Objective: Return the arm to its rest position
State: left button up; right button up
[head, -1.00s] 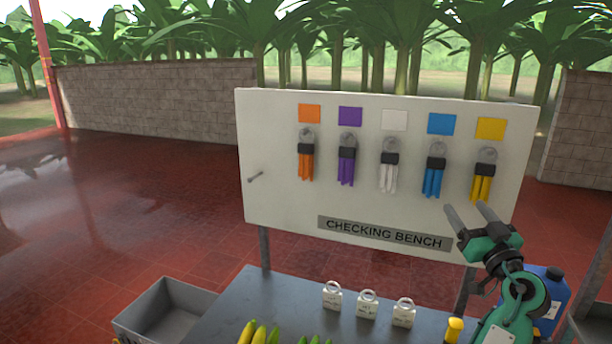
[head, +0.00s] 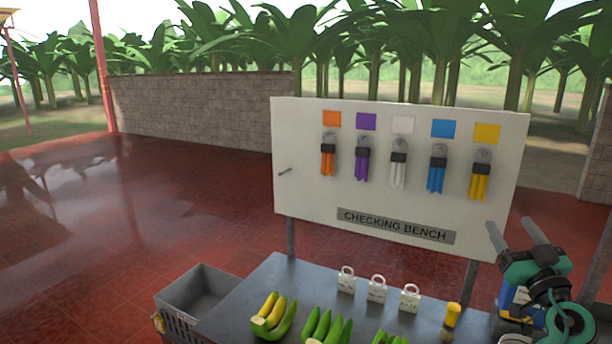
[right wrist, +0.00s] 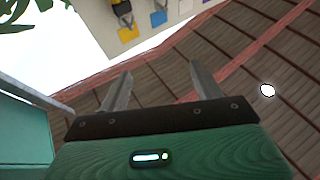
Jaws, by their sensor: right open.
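My right gripper (head: 512,238) is raised at the lower right of the head view, in front of the board's lower right corner. Its two fingers are apart and nothing is between them. My left gripper is in neither view.
A white board (head: 310,195) marked CHECKING BENCH carries several hanging coloured bundles under matching squares.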

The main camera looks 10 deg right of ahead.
jog(key=s+a+r+m+t+h, duration=0.2)
jog(key=s+a+t+h, duration=0.1)
jog(key=a+h, duration=0.25)
jog(key=s+a+f+m+g+y, duration=0.1)
jog(key=s+a+f+g, duration=0.3)
jog(key=f, duration=0.6)
jog(key=w+a+f+m+g, duration=0.15)
jog(key=f+g, duration=0.35)
jog(key=f, duration=0.5)
jog(key=s+a+f+g+y, duration=0.15)
jog(key=a+f+g, duration=0.3)
jog(key=f, duration=0.45)
jog(key=s+a+f+n+g+y, duration=0.75)
jog(key=s+a+f, duration=0.55)
jog(key=s+a, duration=0.25)
notch_tip(320, 180, down, 32)
jog(key=s+g, duration=0.1)
jog(key=g, duration=0.1)
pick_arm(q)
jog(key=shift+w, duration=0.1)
pick_arm(e)
jog(key=s+d+f, duration=0.2)
jog(key=s+f, duration=0.7)
jog(key=s+d+f+g, duration=0.1)
jog(key=s+d+f, duration=0.1)
jog(key=s+f, duration=0.8)
jog(key=shift+s+d+n+h, duration=0.2)
jog(key=shift+n+h, duration=0.1)
jog(key=shift+h, duration=0.15)
